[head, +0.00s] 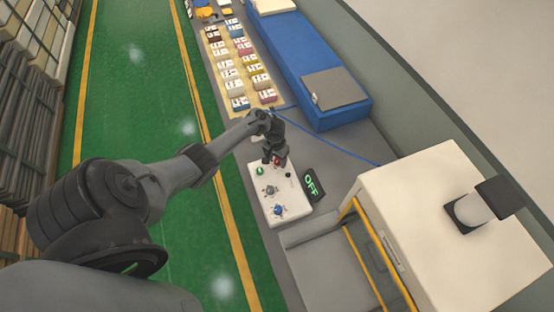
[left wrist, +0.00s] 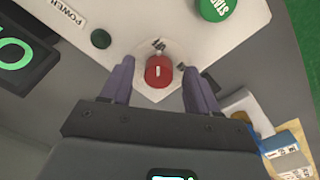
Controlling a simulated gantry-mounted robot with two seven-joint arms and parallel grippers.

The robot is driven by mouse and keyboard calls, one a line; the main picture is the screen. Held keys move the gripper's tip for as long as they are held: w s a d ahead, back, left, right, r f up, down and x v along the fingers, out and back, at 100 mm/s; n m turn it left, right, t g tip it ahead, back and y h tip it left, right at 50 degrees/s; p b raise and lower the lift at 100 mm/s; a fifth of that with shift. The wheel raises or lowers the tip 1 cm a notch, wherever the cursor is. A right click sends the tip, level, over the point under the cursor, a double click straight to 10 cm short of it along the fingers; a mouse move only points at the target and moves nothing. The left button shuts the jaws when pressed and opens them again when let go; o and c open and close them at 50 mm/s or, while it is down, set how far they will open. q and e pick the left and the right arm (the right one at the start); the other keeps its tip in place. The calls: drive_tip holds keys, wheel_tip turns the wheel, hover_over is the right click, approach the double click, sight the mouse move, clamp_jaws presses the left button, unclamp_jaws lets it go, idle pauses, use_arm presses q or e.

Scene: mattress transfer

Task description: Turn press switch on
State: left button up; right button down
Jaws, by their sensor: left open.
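The press switch is a red rocker (left wrist: 158,71) with a white mark, set in the white control panel (left wrist: 130,18). In the head view the panel (head: 258,203) stands near the middle, with my left gripper (head: 276,161) over its far end. In the left wrist view my left gripper (left wrist: 157,88) is open, its two fingers apart with the red switch between and just beyond them. I cannot tell whether the fingers touch the panel. A black display (head: 312,184) beside the panel reads "OFF" in green. My right gripper is not in view.
The panel also has a green START button (left wrist: 214,8), a small black knob (left wrist: 101,39) labelled POWER, and grey and blue knobs (head: 279,210). A blue mattress-like block (head: 300,62) and rows of small boxes lie beyond. A large white cabinet (head: 440,220) stands at right.

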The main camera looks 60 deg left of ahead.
use_arm(q)
drive_tip(key=shift+c, duration=0.3)
drive_tip(key=c, duration=1)
